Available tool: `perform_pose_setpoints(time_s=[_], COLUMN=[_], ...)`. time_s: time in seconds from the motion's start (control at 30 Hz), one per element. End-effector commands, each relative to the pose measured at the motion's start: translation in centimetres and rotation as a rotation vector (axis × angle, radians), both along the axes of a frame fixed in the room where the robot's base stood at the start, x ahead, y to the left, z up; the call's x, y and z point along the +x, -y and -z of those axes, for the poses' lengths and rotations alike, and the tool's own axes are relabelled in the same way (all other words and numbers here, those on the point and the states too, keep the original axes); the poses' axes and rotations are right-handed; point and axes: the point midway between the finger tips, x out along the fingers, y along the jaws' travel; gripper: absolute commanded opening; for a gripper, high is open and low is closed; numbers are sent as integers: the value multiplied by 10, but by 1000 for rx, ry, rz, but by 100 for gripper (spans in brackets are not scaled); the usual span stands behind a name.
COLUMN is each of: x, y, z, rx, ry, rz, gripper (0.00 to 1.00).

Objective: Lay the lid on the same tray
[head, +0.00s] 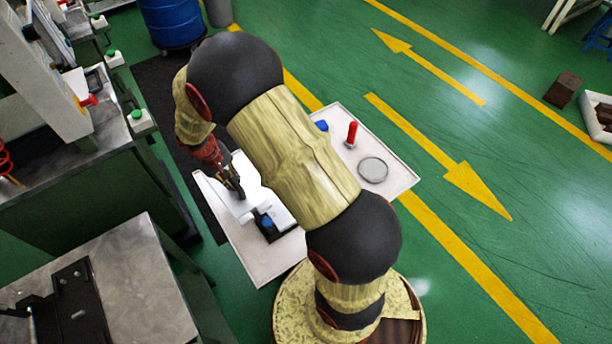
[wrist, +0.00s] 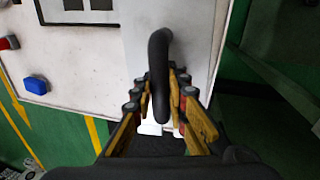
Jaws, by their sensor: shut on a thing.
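My gripper (head: 235,190) is over the left part of a white, flat surface (head: 262,265). In the wrist view its fingers (wrist: 160,82) are closed around a black, curved handle (wrist: 158,48). The handle stands on a pale grey, flat plate (wrist: 138,32), which looks like the lid. The plate also shows as a bright white piece (head: 250,172) beside the gripper in the head view. I cannot tell whether the plate rests on something or hangs just above it. No separate tray is clear; my arm hides the middle of the white surface.
A dark holder with a blue part (head: 268,222) lies near the gripper. A red upright piece (head: 352,132), a blue block (head: 322,126) and a round grey disc (head: 373,169) are on the far side. A metal workbench (head: 140,270) stands left. Green floor lies right.

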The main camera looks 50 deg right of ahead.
Motion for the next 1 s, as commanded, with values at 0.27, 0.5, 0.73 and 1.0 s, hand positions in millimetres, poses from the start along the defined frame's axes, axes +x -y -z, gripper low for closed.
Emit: perform_pose_setpoints(time_s=[0.27, 0.5, 0.73, 1.0], x=[-37, -74, -89, -95], y=[93, 151, 174, 186], z=[-16, -20, -20, -20], rx=[2, 12, 20, 20], ry=[2, 1, 3, 3], rz=[60, -93, -332, -623], gripper=[0, 0, 0, 0])
